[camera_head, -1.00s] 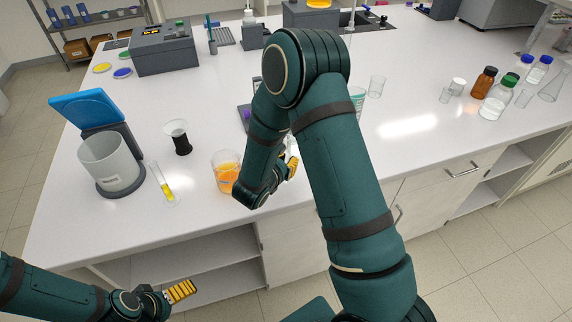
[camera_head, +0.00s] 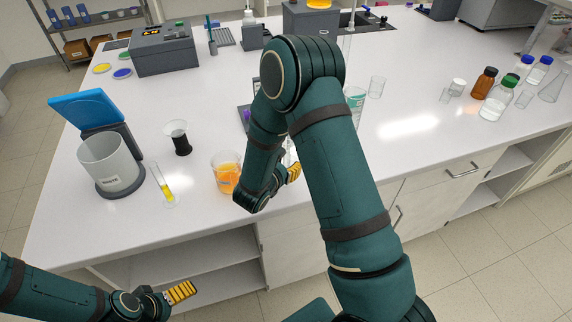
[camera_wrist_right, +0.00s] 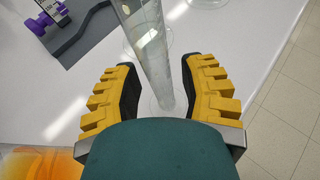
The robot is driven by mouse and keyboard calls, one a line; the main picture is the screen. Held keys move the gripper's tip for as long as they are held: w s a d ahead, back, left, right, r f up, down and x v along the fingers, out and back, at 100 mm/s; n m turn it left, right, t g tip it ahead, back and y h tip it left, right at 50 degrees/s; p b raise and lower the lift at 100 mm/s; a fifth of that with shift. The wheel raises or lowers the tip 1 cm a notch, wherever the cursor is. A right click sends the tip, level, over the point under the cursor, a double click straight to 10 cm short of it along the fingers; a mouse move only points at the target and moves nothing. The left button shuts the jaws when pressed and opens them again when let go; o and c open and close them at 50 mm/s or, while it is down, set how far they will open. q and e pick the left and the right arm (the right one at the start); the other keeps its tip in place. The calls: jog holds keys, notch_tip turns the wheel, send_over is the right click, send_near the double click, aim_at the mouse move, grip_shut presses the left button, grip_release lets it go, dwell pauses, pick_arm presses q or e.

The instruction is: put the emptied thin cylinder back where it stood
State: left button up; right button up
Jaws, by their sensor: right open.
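A clear, empty-looking thin cylinder (camera_wrist_right: 150,50) stands on the white bench in the right wrist view, between the two yellow fingers of my right gripper (camera_wrist_right: 165,95). The fingers are open, with a gap visible beside the glass. The cylinder's lower end is partly hidden by my wrist. In the head view my right gripper (camera_head: 293,173) is low near the bench's front edge, and my arm hides most of the cylinder. My left gripper (camera_head: 181,292) is off the bench at lower left; its jaw opening is unclear.
A beaker of orange liquid (camera_head: 227,178) stands just left of my right gripper. Further left are a cylinder with yellow liquid (camera_head: 166,190), a black-based funnel-topped vessel (camera_head: 180,143) and a grey container (camera_head: 112,167).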

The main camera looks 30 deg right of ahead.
jog(key=v, duration=1.1)
jog(key=s+a+f+m+g+y, duration=0.45)
jog(key=s+f+g, duration=0.2)
jog(key=s, duration=0.25)
jog(key=s+a+f+m+g+y, duration=0.3)
jog(key=s+f+m+g+y, duration=0.3)
jog(key=s, duration=0.3)
jog(key=w+a+f+m+t+y, duration=0.25)
jog(key=a+m+y, duration=0.25)
jog(key=a+m, duration=0.3)
jog(key=w+d+m+t, duration=0.1)
jog(key=m, duration=0.1)
jog(key=w+d+f+m+t, duration=0.1)
jog(key=w+m+t, duration=0.1)
jog(key=m, duration=0.1)
jog(key=w+m+t, duration=0.2)
jog(key=m, duration=0.1)
jog(key=shift+d+f, duration=0.15)
jog(key=shift+d, duration=0.25)
